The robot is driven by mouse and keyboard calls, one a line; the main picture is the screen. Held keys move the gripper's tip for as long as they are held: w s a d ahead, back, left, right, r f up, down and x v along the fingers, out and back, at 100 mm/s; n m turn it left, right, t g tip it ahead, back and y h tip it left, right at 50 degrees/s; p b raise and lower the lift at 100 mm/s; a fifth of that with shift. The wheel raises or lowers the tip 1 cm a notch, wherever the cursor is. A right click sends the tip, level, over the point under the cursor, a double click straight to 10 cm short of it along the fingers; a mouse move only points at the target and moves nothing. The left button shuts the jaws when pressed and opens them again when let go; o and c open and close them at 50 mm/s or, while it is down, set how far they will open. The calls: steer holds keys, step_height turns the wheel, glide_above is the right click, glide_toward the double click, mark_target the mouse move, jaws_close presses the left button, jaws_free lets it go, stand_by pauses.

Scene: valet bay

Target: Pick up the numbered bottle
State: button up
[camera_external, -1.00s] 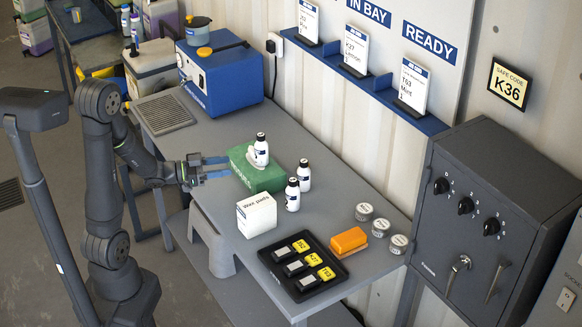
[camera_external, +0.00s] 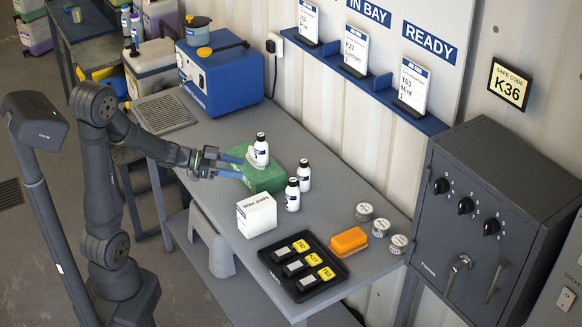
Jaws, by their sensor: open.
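Two similar bottles stand on the table just right of the box: one behind (camera_external: 304,175) and one in front (camera_external: 292,195). Any number on the labels is too small to read, so I cannot tell which bottle is the numbered one. My gripper (camera_external: 241,167) is open and level, its blue fingers pointing right at the bottle on the box. The fingertips are close to its left side; I cannot tell whether they reach around it.
A white wax pads box (camera_external: 256,216) stands in front of the bottles. A black tray (camera_external: 320,283) with yellow tags, an orange block (camera_external: 348,242) and several round tins (camera_external: 398,243) lie to the right. A blue machine (camera_external: 221,75) stands at the back left. A grey safe (camera_external: 490,225) is at right.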

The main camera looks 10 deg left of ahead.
steer(key=d, duration=0.1)
steer(key=y, duration=0.1)
glide_toward(293, 180)
steer(key=shift+m+g, duration=0.3)
steer(key=shift+g, duration=0.1)
steer(key=x, duration=1)
steer(key=shift+w+f, duration=0.2)
steer(key=shift+w, duration=0.05)
steer(key=shift+a, duration=0.1)
jaws_close()
